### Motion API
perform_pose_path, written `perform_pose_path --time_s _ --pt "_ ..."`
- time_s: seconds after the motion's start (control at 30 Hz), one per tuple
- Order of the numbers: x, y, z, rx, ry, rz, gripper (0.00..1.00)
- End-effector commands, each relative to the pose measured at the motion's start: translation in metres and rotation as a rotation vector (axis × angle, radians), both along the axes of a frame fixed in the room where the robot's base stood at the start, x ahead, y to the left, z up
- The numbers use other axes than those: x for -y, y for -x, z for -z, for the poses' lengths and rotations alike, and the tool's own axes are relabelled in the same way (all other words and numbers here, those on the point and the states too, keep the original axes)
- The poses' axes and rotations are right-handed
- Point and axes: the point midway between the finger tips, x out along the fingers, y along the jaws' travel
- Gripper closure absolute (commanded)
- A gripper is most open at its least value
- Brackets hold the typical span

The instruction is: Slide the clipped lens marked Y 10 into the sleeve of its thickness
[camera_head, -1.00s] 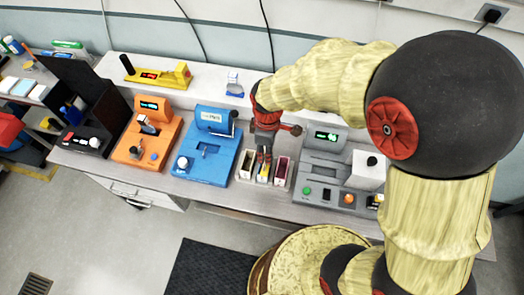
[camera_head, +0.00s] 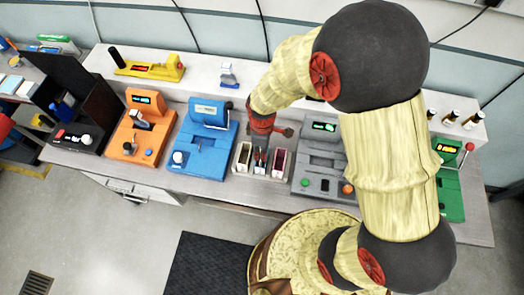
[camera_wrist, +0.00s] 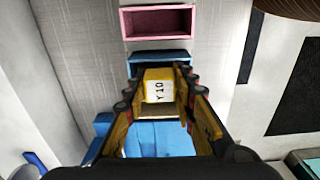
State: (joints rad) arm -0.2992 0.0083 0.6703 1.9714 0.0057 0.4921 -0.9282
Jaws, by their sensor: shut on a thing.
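My gripper (camera_wrist: 160,92) is shut on a yellow clip (camera_wrist: 158,74) with a white label reading Y 10. A lens in the clip cannot be made out clearly. In the wrist view, a pink sleeve (camera_wrist: 158,22) lies beyond the clip and a blue-edged sleeve (camera_wrist: 160,57) lies just behind it; my fingers and the clip hide the rest. In the head view, my gripper (camera_head: 261,143) is over the middle of the small sleeve rack, between a pale sleeve (camera_head: 244,158) and a pink sleeve (camera_head: 279,163). Whether the clip touches a sleeve cannot be told.
A blue device (camera_head: 203,155) stands left of the rack and a grey device (camera_head: 318,175) right of it. An orange device (camera_head: 142,145) and a black one stand further left. A green device (camera_head: 449,190) is at the right. A raised shelf runs along the back.

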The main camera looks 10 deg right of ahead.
Motion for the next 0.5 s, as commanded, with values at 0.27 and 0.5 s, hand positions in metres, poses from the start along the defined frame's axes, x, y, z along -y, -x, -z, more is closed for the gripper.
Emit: perform_pose_path --time_s 0.27,0.5 --pt "-0.0002 -0.0005 0.0072 0.001 -0.001 0.000 1.00" --pt "-0.0001 -0.0003 0.0100 0.001 -0.001 0.000 0.69"
